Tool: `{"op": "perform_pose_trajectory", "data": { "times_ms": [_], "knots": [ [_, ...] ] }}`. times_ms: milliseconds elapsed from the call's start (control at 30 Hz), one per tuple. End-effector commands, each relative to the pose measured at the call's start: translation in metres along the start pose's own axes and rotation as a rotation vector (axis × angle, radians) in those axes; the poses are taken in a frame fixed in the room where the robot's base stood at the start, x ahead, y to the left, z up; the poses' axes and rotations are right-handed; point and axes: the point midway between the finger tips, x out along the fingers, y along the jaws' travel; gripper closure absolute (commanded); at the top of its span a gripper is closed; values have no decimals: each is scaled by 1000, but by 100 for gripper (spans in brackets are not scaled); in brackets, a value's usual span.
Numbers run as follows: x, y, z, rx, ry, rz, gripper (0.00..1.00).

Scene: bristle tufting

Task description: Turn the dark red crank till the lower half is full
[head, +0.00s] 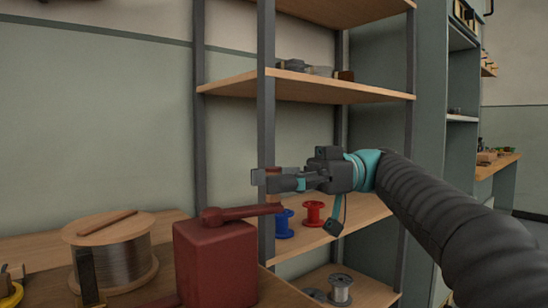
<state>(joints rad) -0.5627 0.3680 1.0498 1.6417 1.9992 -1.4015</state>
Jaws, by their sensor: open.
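A dark red machine (214,262) stands on the wooden bench at the lower middle. Its dark red crank (245,212) lies across the top, with the arm pointing right from a round hub. My gripper (262,181) is open, pointing left, above the outer end of the crank arm. A reddish-brown piece (274,171) shows partly behind the fingers; I cannot tell whether it is the crank's handle or touches them. No half-filled workpiece can be made out in this view.
A wooden reel of dark wire (111,259) stands left of the machine. Behind my gripper is a shelf unit (266,120) with a blue spool (284,224), a red spool (314,214) and a grey spool (341,289). A yellow item (11,294) is at the lower left edge.

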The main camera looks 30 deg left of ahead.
Motion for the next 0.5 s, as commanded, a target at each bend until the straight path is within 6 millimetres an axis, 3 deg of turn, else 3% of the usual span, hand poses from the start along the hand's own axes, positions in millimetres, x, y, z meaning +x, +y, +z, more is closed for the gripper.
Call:
{"op": "perform_pose_trajectory", "data": {
  "times_ms": [500],
  "knots": [
    [0, 1, -63, -4, -1, 1, 50]
  ]
}}
